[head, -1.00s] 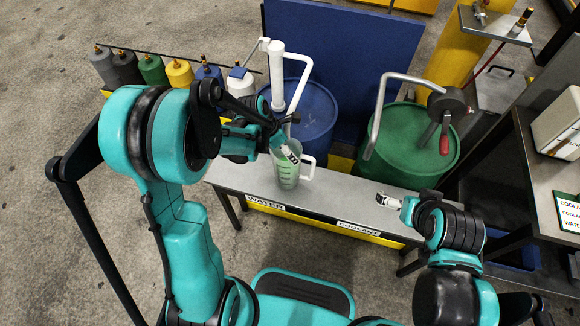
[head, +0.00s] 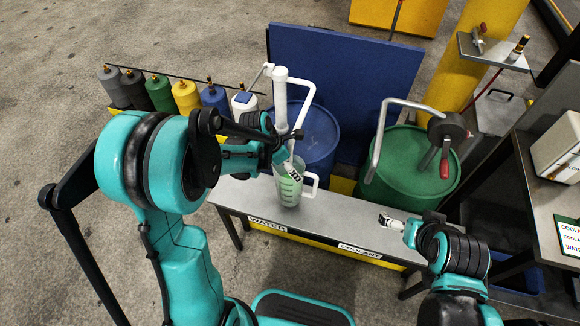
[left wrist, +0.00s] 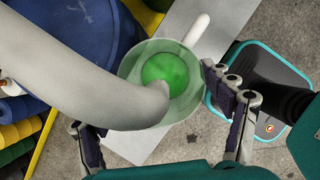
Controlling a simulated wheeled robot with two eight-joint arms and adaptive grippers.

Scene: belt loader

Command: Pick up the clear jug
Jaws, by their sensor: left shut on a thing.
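The clear jug (head: 290,193) stands upright on the narrow grey bench behind the WATER label, with green liquid inside and its handle to the right. In the left wrist view I look down into the jug (left wrist: 133,68), with the green liquid at its bottom. My left gripper (head: 291,171) is shut on the jug, and its fingers show on either side in the left wrist view (left wrist: 163,112). A thick pale pipe crosses the jug's mouth in that view. My right gripper (head: 388,221) is over the bench's right part, apart from the jug; its finger opening is too small to tell.
A white pump (head: 280,98) on the blue drum (head: 320,125) rises behind the jug. A green drum (head: 408,160) with a grey pipe and crank pump stands to the right. Several coloured bottles (head: 158,93) line the back left. The bench (head: 340,213) between my grippers is clear.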

